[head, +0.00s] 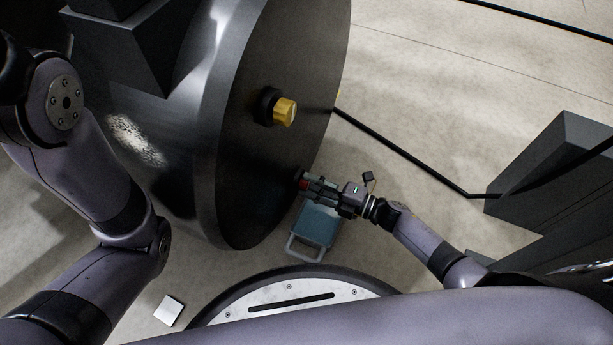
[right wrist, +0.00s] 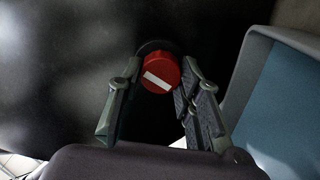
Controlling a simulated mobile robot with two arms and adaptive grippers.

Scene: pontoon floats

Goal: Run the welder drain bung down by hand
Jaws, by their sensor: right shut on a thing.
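The drain bung (right wrist: 160,72) is a red round cap with a white bar across its face, seen in the right wrist view. It sits at a dark round seat on the dark end face of a large steel float (head: 270,190), low on that face. In the head view only a bit of its red (head: 303,184) shows past the fingers. My right gripper (head: 309,183) is shut on the bung, one finger on each side. The bung's thread is hidden. My left arm shows at the left of the head view, but its gripper is out of view.
A yellow knob (head: 284,111) on a dark collar sticks out of the float face above the bung. A blue-grey container with a handle (head: 316,230) is just below my right gripper. A black cable (head: 405,153) runs to a dark block (head: 560,165). A white piece (head: 169,310) lies on the floor.

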